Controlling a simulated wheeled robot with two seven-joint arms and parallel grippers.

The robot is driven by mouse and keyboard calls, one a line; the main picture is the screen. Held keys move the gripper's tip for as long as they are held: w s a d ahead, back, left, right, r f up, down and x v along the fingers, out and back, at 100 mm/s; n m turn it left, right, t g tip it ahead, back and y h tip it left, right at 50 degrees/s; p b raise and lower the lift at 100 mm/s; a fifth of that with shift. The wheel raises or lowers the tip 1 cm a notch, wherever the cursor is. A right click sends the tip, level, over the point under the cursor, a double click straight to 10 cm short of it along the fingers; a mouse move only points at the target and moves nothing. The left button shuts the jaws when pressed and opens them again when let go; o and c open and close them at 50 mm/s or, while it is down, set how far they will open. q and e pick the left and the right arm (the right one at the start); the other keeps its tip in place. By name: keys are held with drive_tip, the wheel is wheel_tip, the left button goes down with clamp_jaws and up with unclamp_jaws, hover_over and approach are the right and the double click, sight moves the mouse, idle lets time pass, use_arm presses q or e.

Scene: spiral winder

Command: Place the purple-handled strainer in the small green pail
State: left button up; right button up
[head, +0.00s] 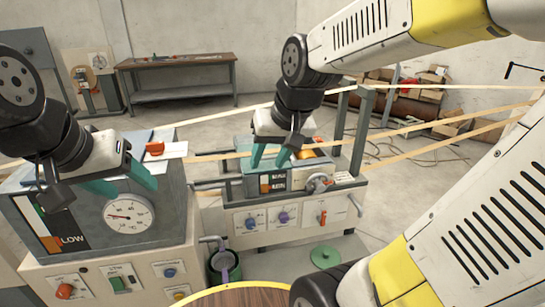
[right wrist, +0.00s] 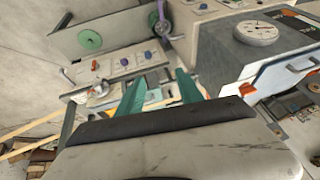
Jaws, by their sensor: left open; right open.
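The small green pail (head: 211,272) stands on the floor between the two machine cabinets, at the lower middle of the head view. A purple handle of the strainer (head: 224,261) shows at the pail's mouth; its head is hidden. In the right wrist view the pail (right wrist: 153,20) and the purple handle (right wrist: 162,22) are near the top edge. My left gripper (head: 126,184) is open and empty in front of the gauge machine. My right gripper (head: 269,161) is open above the winder machine, apart from the pail; its fingers also show in the right wrist view (right wrist: 161,88).
A green disc (head: 325,257) lies to the right of the pail. The gauge machine (head: 165,215) is at left and the winder's cabinet (head: 262,245) at centre, with knobs. Pale strips (head: 430,123) stretch to the right. A round wooden top (head: 240,298) is at the bottom edge.

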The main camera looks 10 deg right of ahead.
drive_tip(key=s+d+r+t, duration=0.1)
drive_tip(key=s+r, duration=0.1)
drive_tip(key=s, duration=0.5)
drive_tip(key=shift+d+r, duration=0.25)
drive_tip(key=shift+r, duration=0.15)
